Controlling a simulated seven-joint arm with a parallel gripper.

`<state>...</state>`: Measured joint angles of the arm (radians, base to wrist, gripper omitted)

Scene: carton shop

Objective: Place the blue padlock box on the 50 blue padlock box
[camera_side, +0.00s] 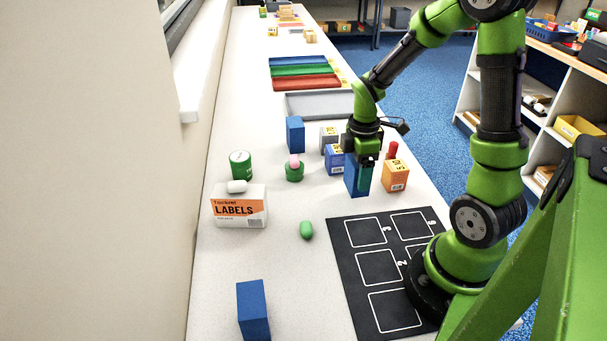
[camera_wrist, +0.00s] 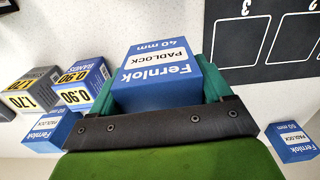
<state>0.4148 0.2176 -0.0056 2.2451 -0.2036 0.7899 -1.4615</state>
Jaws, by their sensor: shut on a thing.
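My gripper (camera_side: 366,158) is shut on a blue padlock box (camera_side: 356,181), upright at or just above the table; I cannot tell if it touches. In the wrist view this box (camera_wrist: 158,78) reads Fernlok Padlock 40 mm, between the teal fingers. The 50 mm blue padlock box (camera_wrist: 291,142) is at the right of the wrist view. It matches the upright blue box (camera_side: 253,311) at the near left in the side view, apart from my gripper. Another upright blue box (camera_side: 295,134) stands farther back; its wrist-view label (camera_wrist: 48,131) is too small to read fully.
The black numbered mat (camera_side: 350,272) lies at near right. A blue bands box (camera_side: 335,159), grey box (camera_side: 328,135) and orange box (camera_side: 396,175) stand close to my gripper.

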